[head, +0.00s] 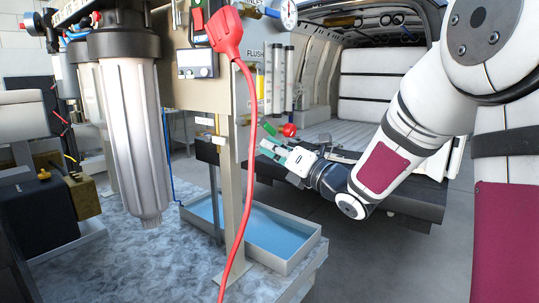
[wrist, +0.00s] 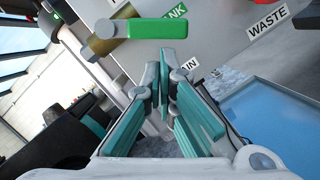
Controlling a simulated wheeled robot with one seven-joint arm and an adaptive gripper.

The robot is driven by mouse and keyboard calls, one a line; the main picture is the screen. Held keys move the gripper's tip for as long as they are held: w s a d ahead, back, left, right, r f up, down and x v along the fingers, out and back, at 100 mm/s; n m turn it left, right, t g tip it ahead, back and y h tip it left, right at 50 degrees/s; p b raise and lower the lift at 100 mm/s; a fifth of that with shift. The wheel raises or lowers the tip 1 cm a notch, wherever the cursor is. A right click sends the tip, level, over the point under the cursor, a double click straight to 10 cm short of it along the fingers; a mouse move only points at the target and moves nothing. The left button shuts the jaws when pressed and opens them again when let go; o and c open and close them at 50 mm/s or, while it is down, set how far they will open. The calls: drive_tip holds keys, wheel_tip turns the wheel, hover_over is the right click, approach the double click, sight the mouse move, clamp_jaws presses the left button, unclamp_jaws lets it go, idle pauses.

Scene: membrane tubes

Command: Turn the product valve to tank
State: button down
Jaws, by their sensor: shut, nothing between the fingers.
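The product valve's green handle (wrist: 157,28) lies sideways in the wrist view, with its brass body (wrist: 105,38) at the handle's left end. A green label (wrist: 175,12), partly hidden so that only "NK" reads, sits just above the handle. A white label (wrist: 189,65) ending in "IN" is below it, partly covered by my fingers. My gripper (wrist: 164,62) is shut and empty, its teal-padded fingers just below the handle in the picture; I cannot tell whether they touch it. In the head view my gripper (head: 268,150) is beside the panel, near a green handle (head: 269,127).
A red knob (head: 289,130) is close to my gripper. A red plug and cable (head: 240,130) hang in front of the panel. A blue water tray (head: 265,228) lies below. A white "WASTE" label (wrist: 268,18) is on the panel. An open van (head: 370,75) stands behind.

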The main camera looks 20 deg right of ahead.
sight(274, 133)
drive_tip(key=shift+w+d+n+y+b, duration=0.25)
drive_tip(key=shift+n+b, duration=0.35)
drive_tip(key=shift+b, duration=0.9)
drive_tip(key=shift+w+d+n+y+b, duration=0.2)
drive_tip(key=shift+n+b, duration=0.4)
drive_tip(key=shift+b, duration=0.85)
drive_tip(key=n+b, duration=0.2)
drive_tip(key=b, duration=0.2)
drive_tip(key=d+r+n+y+b, duration=0.1)
drive_tip(key=n+b, duration=0.1)
drive_tip(key=b, duration=0.3)
drive_tip(key=w+d+r+n+g+y+b, duration=0.1)
drive_tip(key=n+b, duration=0.1)
drive_tip(key=b, duration=0.2)
drive_tip(key=shift+w+n+b, duration=0.1)
drive_tip(key=shift+n+b, duration=0.3)
drive_tip(key=shift+r+b, duration=0.15)
drive_tip(key=shift+b, duration=0.15)
